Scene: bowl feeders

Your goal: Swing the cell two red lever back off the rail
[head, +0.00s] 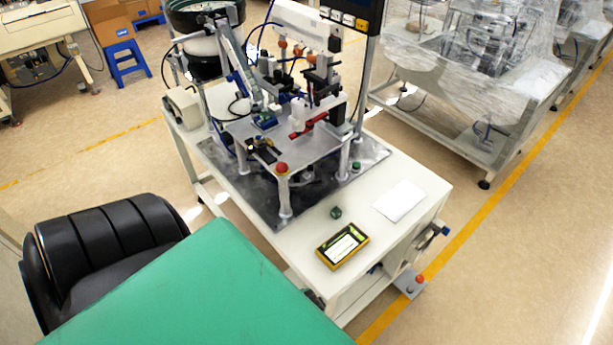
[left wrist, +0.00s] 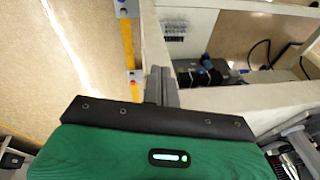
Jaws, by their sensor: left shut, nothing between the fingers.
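In the head view, a red lever (head: 308,125) sits on the fixture of the nearest cell, above its metal top plate (head: 285,148). It lies at a slant, its left end lower in the picture. Whether it touches a rail is too small to tell. My left gripper (left wrist: 161,85) shows only in the left wrist view. Its grey fingers are together and empty, in front of white frame members and floor, and the lever is not in that view. My right gripper is in neither view.
The cell's white bench (head: 420,185) carries a yellow-framed device (head: 343,245), a white sheet (head: 399,201) and a red button (head: 282,168). A black chair (head: 110,235) stands at left. A plastic-wrapped machine (head: 480,60) stands behind at right. Open floor (head: 530,240) lies right of the bench.

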